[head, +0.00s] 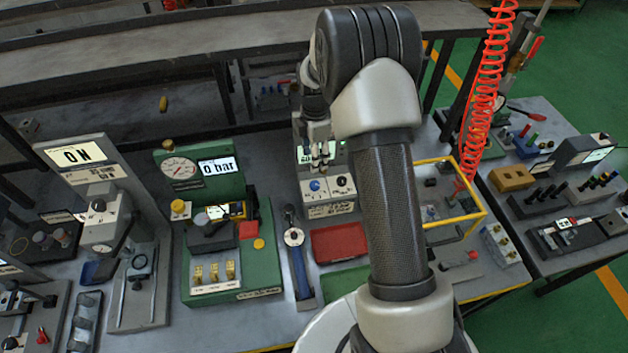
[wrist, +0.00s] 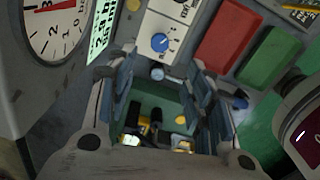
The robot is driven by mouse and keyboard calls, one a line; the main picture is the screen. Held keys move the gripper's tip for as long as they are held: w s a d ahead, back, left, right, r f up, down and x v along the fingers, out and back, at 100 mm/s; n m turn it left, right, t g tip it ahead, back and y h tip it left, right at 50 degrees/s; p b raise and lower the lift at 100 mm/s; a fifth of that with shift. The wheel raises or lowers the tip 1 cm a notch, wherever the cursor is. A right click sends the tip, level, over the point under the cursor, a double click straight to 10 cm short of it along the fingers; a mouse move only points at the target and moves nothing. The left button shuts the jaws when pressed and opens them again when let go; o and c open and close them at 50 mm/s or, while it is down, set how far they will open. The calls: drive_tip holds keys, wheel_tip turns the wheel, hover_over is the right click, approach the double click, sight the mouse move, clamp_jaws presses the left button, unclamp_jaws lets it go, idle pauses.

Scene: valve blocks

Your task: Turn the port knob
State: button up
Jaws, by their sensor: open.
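A small light-grey control box (head: 330,210) stands mid-bench, with a blue knob (head: 315,185) and a black knob (head: 340,181) on its face. I cannot read which one is the port knob. The blue knob (wrist: 160,42) also shows in the wrist view, on the pale panel beyond the fingertips, with marks around it. My gripper (head: 322,158) is just above and behind the knobs in the head view. In the wrist view my gripper (wrist: 160,95) has its fingers apart, with nothing held between them. My gripper and wrist hide part of the box's back.
Left of the box is a green valve block (head: 232,277) with a gauge (head: 180,168) and a "0 bar" display (head: 217,167). A yellow-framed enclosure (head: 466,232) and a hanging red coiled hose (head: 486,85) are farther right.

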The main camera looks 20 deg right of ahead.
sight(315, 184)
wheel_tip(315, 184, down, 12)
drive_tip(key=shift+f+b, duration=0.15)
drive_tip(key=shift+b, duration=0.5)
drive_tip(key=shift+c, duration=0.6)
drive_tip(key=c, duration=1)
